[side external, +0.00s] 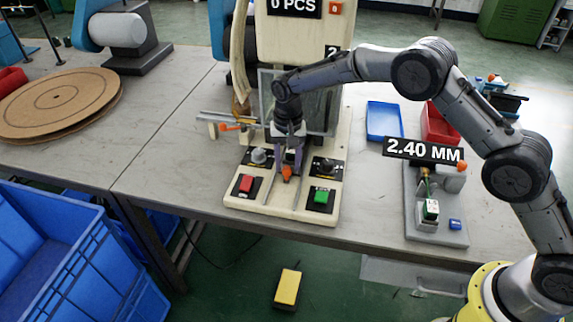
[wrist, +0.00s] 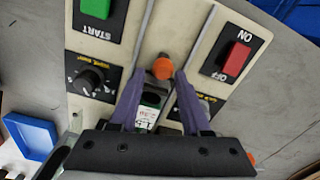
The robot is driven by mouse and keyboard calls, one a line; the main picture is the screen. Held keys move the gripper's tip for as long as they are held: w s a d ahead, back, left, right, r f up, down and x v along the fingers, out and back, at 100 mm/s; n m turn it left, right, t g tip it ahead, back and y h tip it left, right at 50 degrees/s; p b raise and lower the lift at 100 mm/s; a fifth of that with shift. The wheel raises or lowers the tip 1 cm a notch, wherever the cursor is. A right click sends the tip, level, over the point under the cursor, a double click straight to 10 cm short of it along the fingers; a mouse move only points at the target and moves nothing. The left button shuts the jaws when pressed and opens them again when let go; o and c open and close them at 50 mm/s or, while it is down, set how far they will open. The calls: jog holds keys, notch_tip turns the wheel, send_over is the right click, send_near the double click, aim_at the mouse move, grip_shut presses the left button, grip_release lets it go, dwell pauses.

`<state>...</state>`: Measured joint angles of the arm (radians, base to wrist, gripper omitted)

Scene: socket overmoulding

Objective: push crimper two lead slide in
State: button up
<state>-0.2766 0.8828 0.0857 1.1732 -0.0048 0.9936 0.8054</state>
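Crimper two (side external: 300,40) is the cream machine with a "2" label and a "0 PCS" display. An orange knob (side external: 287,172) sits at the front of its lead slide, between two metal rails on the base panel. The knob also shows in the wrist view (wrist: 162,68). My gripper (side external: 287,160) reaches down at the slide. In the wrist view its purple fingers (wrist: 160,77) stand on either side of the knob, with a gap showing on each side, so it looks open. A green block with a white label (wrist: 148,110) shows between the fingers. Contact with the knob is unclear.
A red OFF button (side external: 246,184) and a green START button (side external: 321,196) flank the slide, with dials behind them. A blue tray (side external: 384,121), a red bin (side external: 440,124) and a gauge stand reading 2.40 MM (side external: 437,228) are to the right.

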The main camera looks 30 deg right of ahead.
jog(key=shift+o, duration=0.7)
jog(key=shift+s+a, duration=0.1)
jog(key=shift+a, duration=0.05)
notch_tip(320, 180, up, 14)
jog(key=shift+f, duration=0.15)
